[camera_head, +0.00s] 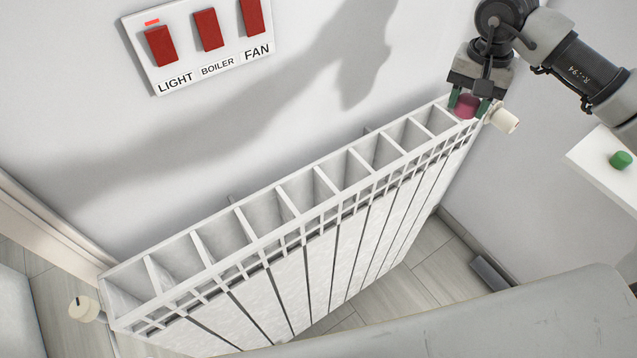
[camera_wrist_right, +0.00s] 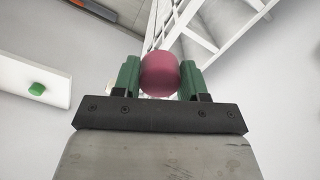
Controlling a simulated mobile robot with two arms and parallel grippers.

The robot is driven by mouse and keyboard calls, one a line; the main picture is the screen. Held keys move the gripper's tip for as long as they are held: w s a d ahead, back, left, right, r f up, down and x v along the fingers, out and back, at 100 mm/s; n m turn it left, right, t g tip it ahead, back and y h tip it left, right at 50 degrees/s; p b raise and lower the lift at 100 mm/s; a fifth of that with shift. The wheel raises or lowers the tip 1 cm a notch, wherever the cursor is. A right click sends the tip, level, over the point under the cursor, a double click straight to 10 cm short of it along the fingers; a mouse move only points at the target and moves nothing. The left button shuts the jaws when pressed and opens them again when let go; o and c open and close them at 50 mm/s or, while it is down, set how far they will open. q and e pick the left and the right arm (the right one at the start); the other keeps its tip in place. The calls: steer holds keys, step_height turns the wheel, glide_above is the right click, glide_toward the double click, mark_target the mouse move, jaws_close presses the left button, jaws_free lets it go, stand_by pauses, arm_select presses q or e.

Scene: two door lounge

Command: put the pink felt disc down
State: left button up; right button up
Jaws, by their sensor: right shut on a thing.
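The pink felt disc (camera_head: 467,106) is a small, rounded, dark pink piece at the far right end of the radiator's top. My right gripper (camera_head: 468,102) points down over that end and is shut on the disc, with a green finger on each side. In the right wrist view the disc (camera_wrist_right: 160,74) sits between the two green fingers (camera_wrist_right: 160,80). I cannot tell whether the disc touches the radiator. My left gripper is not in view.
A white slatted radiator (camera_head: 283,214) stands along the wall, with open gaps across its top. A cream valve knob (camera_head: 504,119) is close beside my right gripper. A white shelf (camera_head: 598,170) at right holds a green piece (camera_head: 621,159). A switch panel (camera_head: 208,58) is on the wall.

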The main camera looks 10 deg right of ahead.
steer(key=d+r+m, duration=0.3)
steer(key=d, duration=0.4)
steer(key=p, duration=0.3)
glide_above(425, 131)
step_height(425, 131, down, 6)
steer(key=shift+d+f, duration=0.1)
step_height(425, 131, down, 4)
steer(key=shift+r+p, duration=0.1)
steer(key=shift+p, duration=0.5)
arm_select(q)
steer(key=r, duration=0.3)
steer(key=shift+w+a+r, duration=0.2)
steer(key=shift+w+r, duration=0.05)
arm_select(e)
steer(key=shift+f, duration=0.25)
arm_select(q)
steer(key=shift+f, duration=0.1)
arm_select(e)
steer(key=o, duration=0.9)
